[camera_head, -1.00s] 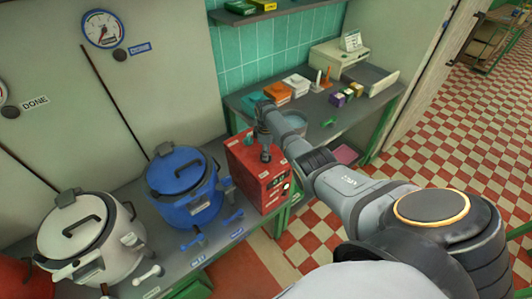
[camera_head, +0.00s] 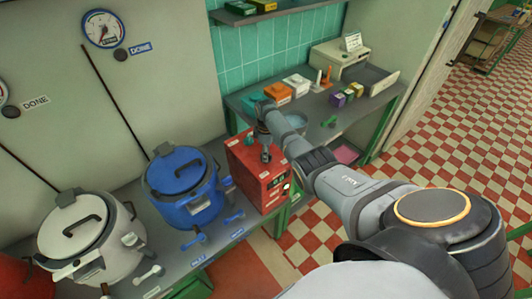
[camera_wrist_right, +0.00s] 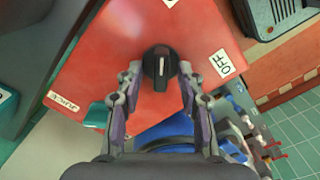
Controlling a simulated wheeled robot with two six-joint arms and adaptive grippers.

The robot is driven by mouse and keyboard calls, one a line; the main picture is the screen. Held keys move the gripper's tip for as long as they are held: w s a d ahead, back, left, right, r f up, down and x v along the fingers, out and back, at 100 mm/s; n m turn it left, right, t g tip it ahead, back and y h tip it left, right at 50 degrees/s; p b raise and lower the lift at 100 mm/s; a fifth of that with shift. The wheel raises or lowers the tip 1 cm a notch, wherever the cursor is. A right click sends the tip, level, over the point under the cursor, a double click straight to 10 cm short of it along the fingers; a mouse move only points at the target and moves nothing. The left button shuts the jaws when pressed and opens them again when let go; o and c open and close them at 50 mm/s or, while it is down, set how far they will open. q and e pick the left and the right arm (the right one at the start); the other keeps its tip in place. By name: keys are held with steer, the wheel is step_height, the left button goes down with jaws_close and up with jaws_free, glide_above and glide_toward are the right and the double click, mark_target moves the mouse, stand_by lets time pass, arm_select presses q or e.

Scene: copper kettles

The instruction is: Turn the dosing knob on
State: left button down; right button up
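The dosing knob (camera_wrist_right: 159,68) is round and black with a white pointer line. It sits on the red face of a red box (camera_head: 258,183), which also fills the middle of the right wrist view (camera_wrist_right: 95,70). A label reading OFF (camera_wrist_right: 222,63) is right of the knob. Another label (camera_wrist_right: 62,102) at the lower left is hard to read. My right gripper (camera_wrist_right: 160,78) is open, with one finger on each side of the knob and narrow gaps visible. In the head view my right gripper (camera_head: 265,156) is over the box top. My left gripper is not in view.
A blue kettle (camera_head: 190,205) and a white kettle (camera_head: 95,255) stand left of the red box on the grey counter. A side table (camera_head: 318,128) behind holds small coloured boxes and a grey basin. A green-tiled wall (camera_head: 270,55) stands behind.

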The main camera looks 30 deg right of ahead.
step_height(320, 180, up, 12)
stand_by(0.6)
